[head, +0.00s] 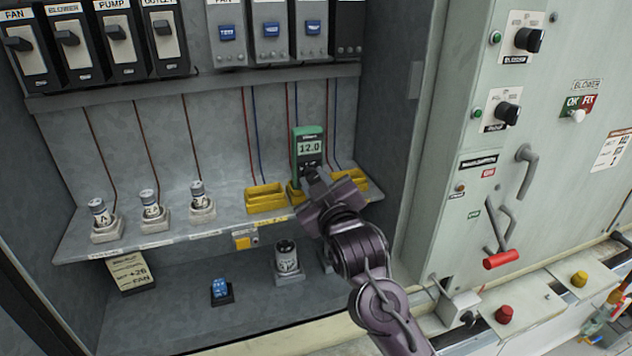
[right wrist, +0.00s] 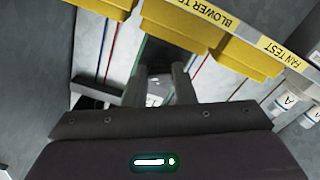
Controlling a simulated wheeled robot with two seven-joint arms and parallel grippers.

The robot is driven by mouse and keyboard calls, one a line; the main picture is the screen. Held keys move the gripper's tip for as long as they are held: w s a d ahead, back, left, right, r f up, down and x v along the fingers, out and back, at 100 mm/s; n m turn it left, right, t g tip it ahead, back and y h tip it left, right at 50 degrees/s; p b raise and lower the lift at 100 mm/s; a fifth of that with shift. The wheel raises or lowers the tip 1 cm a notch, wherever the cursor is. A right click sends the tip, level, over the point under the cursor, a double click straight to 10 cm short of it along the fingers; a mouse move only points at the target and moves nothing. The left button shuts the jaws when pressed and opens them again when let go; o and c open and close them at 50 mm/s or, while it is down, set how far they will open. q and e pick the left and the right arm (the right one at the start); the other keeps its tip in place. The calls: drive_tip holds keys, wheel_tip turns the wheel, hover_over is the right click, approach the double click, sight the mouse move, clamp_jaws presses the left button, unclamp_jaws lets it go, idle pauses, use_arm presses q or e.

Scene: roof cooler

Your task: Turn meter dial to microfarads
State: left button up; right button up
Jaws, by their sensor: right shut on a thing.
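The green meter (head: 309,145) stands upright at the back of the shelf, its screen reading 12.0. My right gripper (head: 312,178) reaches in from the lower right to the meter's lower front, below the screen. Its fingers cover the dial area, so the dial's pointer and markings are hidden. In the right wrist view the two fingers (right wrist: 163,88) are close together at the meter, shut on what appears to be the dial. My left gripper is not in view.
Yellow trays (head: 266,198) flank the meter on the shelf (head: 228,222). Several capacitors on bases, one of them here (head: 198,195), stand to the left. Switches line the top. A control panel with knobs (head: 508,113) and a red-handled lever (head: 501,259) is at right.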

drive_tip(key=o, duration=1)
drive_tip(key=shift+f, duration=0.1)
drive_tip(key=shift+s, duration=0.1)
drive_tip(key=shift+s+d, duration=0.1)
drive_tip(key=shift+s, duration=0.2)
drive_tip(key=b+v, duration=0.3)
drive_tip(key=v, duration=0.4)
